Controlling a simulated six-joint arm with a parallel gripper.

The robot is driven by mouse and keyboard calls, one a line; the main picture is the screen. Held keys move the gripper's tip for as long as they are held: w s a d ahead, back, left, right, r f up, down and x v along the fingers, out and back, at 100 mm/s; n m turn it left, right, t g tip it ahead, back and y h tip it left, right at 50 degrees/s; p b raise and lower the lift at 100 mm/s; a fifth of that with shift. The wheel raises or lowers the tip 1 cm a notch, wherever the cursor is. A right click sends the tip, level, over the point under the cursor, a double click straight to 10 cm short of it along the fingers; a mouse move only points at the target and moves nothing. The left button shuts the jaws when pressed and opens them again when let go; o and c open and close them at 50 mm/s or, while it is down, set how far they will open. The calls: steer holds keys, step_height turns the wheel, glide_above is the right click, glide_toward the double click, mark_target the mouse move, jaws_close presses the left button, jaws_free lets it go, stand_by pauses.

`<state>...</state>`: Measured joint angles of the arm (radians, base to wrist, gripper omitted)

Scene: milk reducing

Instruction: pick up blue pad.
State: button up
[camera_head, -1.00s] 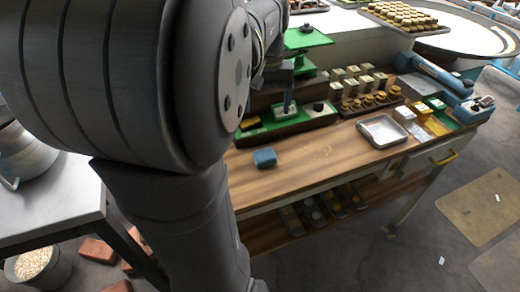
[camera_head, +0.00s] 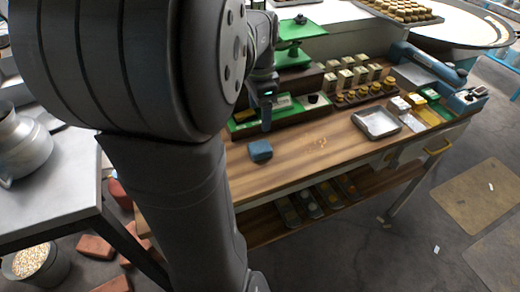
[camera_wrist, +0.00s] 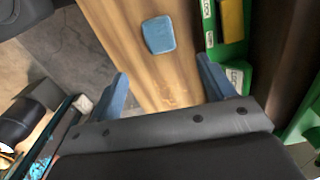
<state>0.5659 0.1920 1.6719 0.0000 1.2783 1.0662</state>
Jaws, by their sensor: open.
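The blue pad (camera_head: 260,150) lies flat on the wooden bench top, near its left part, in the head view. It is a small rounded square block. In the wrist view the blue pad (camera_wrist: 158,34) lies on the wood beyond the fingertips, between their lines. My gripper (camera_wrist: 162,82) is open and empty, with its two blue-grey fingers spread wide. In the head view my gripper (camera_head: 266,112) hangs above the bench, just behind and above the pad, apart from it. My arm covers the bench's left end in the head view.
A green tray (camera_head: 245,124) with small items stands right behind the pad. A metal tray (camera_head: 376,122) lies to the right. Rows of small boxes and yellow-topped jars (camera_head: 350,96) stand at the back. The wood between pad and metal tray is clear.

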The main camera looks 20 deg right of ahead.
mark_target(260, 146)
step_height(260, 146, down, 14)
steer(key=shift+s+r, duration=0.15)
steer(key=shift+r, duration=0.05)
steer(key=c, duration=1)
steer(key=shift+c, duration=0.2)
steer(key=shift+r, duration=0.1)
steer(key=shift+r, duration=0.55)
step_height(260, 146, up, 3)
steer(key=shift+f, duration=0.1)
steer(key=s+d+r, duration=0.5)
steer(key=s+r, duration=0.2)
steer(key=s, duration=0.3)
steer(key=shift+s+d, duration=0.15)
steer(key=shift+d, duration=0.1)
